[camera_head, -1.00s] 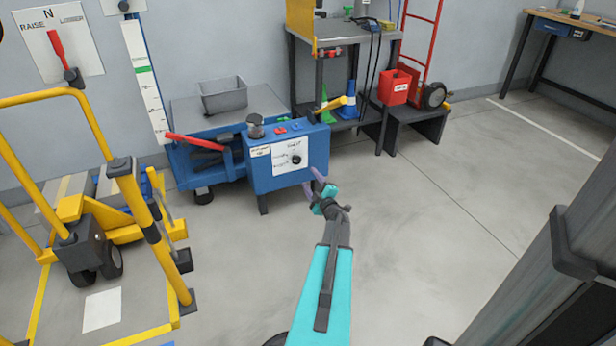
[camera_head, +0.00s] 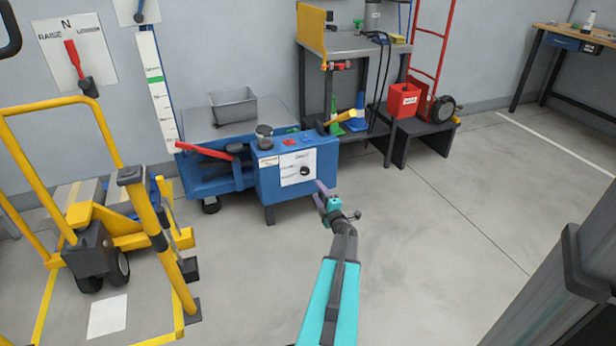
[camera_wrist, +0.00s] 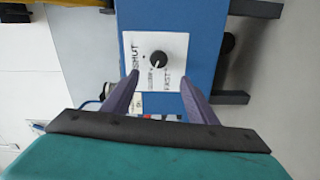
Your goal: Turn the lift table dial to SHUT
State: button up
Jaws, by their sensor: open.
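The lift table dial (camera_head: 304,171) is a small black knob on a white label plate (camera_head: 288,176) on the front of the blue control box (camera_head: 264,185). The wrist view shows the dial (camera_wrist: 159,59) close up, with a pale pointer mark and the word SHUT (camera_wrist: 135,59) printed on the plate (camera_wrist: 179,46). My gripper (camera_head: 323,194) is just in front of the box, below and right of the dial. In the wrist view its two purple fingers (camera_wrist: 160,92) are apart, with nothing between them; the dial lies beyond their tips, not touched.
A red lever (camera_head: 203,151) and a dark round knob (camera_head: 264,131) are near the box. A yellow-framed truck (camera_head: 165,230) stands left. A black bench (camera_head: 430,135) with a red bin (camera_head: 404,101) stands at the back right. The floor (camera_head: 430,240) to the right is clear.

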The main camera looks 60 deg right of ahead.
jog(key=n+b, duration=0.1)
jog(key=n, duration=0.4)
jog(key=n+b, duration=0.2)
jog(key=n, duration=0.3)
jog(key=s+n+b, duration=0.1)
jog(key=n, duration=0.3)
jog(key=shift+a+r+n+b, duration=0.25)
jog(key=shift+a+n+b, duration=0.05)
jog(key=shift+n+b, duration=0.1)
jog(key=shift+d, duration=0.15)
jog(key=shift+w+d, duration=0.1)
jog(key=b, duration=0.4)
send_near(306, 172)
jog(key=x, duration=0.5)
jog(key=shift+w+d, duration=0.2)
jog(key=shift+x, duration=1.15)
